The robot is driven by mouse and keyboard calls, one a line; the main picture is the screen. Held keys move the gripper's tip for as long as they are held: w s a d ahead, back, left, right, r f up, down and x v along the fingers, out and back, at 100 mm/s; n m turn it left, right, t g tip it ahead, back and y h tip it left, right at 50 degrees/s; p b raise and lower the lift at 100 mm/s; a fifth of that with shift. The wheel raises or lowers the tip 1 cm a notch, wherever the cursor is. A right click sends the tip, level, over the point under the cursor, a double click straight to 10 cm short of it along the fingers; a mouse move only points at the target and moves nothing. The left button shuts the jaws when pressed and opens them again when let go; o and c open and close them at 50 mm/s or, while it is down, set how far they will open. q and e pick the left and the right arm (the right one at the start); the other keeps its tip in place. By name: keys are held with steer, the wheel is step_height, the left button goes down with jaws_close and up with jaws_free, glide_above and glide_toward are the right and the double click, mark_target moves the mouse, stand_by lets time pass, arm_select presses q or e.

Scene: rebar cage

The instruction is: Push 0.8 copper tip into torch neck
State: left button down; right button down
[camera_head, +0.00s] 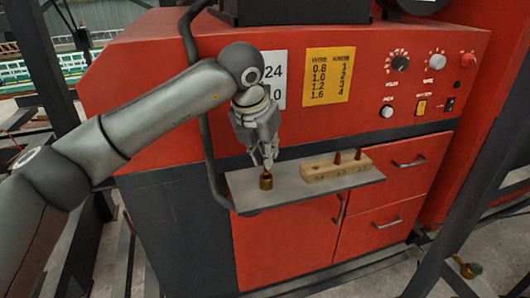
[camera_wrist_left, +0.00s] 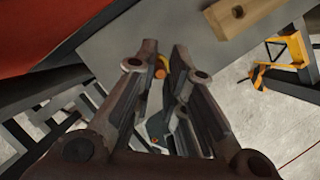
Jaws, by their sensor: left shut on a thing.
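My left gripper (camera_head: 266,160) points down over the left part of the grey shelf (camera_head: 300,192). It is shut on a small copper-coloured piece, taken to be the copper tip (camera_wrist_left: 160,73), which shows between the fingertips in the left wrist view. Just below the fingertips in the head view stands a short, upright brass cylinder (camera_head: 266,182), apparently the torch neck. Whether the tip touches or sits inside it cannot be told. The wooden block (camera_head: 322,174) at the shelf's middle holds two copper tips; no tip shows over its left, 0.8-marked place. My right gripper is not in view.
The red machine (camera_head: 220,120) stands behind the shelf, with a yellow wire chart (camera_head: 328,75) and several knobs. A dark bent tube (camera_head: 203,130) runs close left of my gripper. Drawers (camera_head: 400,168) lie at the right. The shelf between cylinder and block is clear.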

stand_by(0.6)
arm_select(q)
steer(key=shift+f+b, duration=1.55)
steer(key=shift+b, duration=0.25)
steer(key=c, duration=1.4)
jaws_free()
steer(key=shift+r, duration=0.1)
steer(key=v, duration=1.1)
steer(key=shift+s+r, duration=0.1)
steer(key=shift+r, duration=0.3)
